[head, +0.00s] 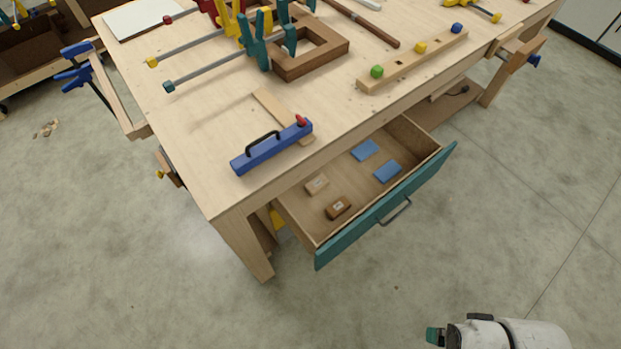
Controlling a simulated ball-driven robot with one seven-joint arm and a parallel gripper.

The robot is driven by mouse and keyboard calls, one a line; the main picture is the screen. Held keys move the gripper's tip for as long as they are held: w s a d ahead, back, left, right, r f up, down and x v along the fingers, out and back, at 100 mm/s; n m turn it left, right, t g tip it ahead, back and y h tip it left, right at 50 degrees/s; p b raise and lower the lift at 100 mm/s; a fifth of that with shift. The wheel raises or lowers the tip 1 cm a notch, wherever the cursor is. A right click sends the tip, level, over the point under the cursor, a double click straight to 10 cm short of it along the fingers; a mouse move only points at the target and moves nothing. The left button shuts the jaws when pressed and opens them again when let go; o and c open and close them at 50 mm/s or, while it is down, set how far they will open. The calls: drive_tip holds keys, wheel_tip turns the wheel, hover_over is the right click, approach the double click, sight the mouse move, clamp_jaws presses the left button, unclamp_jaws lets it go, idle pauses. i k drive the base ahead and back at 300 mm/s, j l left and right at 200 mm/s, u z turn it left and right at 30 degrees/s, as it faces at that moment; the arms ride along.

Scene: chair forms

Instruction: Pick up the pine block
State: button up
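A small pale wooden block (317,183), which looks like the pine block, lies in the left part of the open drawer (362,180) under the workbench. A dark brown block (338,208) lies just in front of it, apart from it. Both carry a small pale mark on top. Part of my arm shows at the bottom right. Its end, my gripper (436,336), has a teal and dark tip and is well away from the drawer and the block. Its fingers are too small and cut off to tell whether they are open or shut.
Two blue pads (365,150) lie at the drawer's right. The drawer's teal front (420,189) has a metal handle (398,211). A blue tool with a black handle (271,147) lies on the bench near its front edge, left of the drawer. The concrete floor in front is clear.

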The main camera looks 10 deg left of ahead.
sight(316, 185)
drive_tip(key=i+j+u, duration=0.15)
drive_tip(key=i, duration=0.3)
drive_tip(key=i+j+u, duration=0.1)
drive_tip(key=i+j, duration=0.25)
drive_tip(key=i, duration=0.1)
